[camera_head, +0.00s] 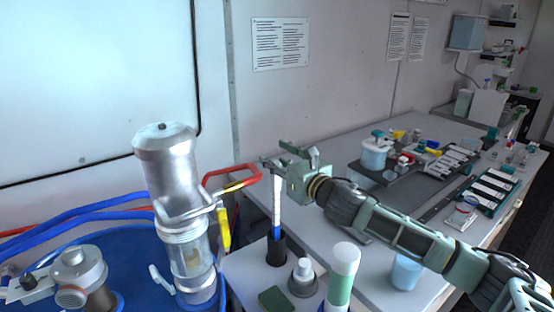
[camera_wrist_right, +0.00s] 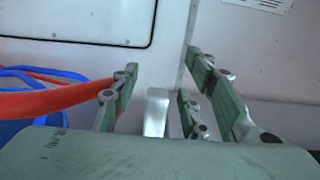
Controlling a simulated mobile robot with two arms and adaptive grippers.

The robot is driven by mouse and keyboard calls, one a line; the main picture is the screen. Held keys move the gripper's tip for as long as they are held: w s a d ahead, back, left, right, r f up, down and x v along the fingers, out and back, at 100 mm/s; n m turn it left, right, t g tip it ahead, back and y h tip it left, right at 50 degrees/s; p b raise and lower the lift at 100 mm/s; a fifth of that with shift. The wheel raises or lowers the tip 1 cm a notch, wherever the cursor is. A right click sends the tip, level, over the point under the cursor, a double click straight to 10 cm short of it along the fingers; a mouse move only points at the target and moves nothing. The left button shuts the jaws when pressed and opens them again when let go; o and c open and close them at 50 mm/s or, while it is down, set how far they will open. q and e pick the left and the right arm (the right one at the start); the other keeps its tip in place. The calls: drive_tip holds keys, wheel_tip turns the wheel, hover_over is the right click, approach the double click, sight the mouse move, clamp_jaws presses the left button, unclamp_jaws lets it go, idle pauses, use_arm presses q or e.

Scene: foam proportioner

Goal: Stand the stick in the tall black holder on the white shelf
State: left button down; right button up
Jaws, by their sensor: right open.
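The stick (camera_head: 277,205), pale with a blue lower part, stands nearly upright with its lower end inside the tall black holder (camera_head: 276,250). The holder stands on the white shelf (camera_head: 245,272). My right gripper (camera_head: 274,157) is at the stick's upper end, with its arm coming from the right. In the right wrist view my right gripper (camera_wrist_right: 162,62) has its fingers apart. A pale upright piece (camera_wrist_right: 155,112), apparently the stick's top, shows between them, with gaps at its sides. The stick's foot is hidden in the holder. My left gripper is not in view.
A green-and-white cylinder (camera_head: 342,276), a small grey-and-white bottle (camera_head: 303,275) and a dark green block (camera_head: 275,299) are close to the holder. A metal-topped cylinder (camera_head: 168,165) and red pipe (camera_head: 230,172) stand left. A blue cup (camera_head: 405,271) is under my right arm.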

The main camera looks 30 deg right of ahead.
drive_tip(key=s+d, duration=0.1)
drive_tip(key=s, duration=1)
drive_tip(key=shift+s+d, duration=0.3)
drive_tip(key=shift+s, duration=0.1)
idle(0.9)
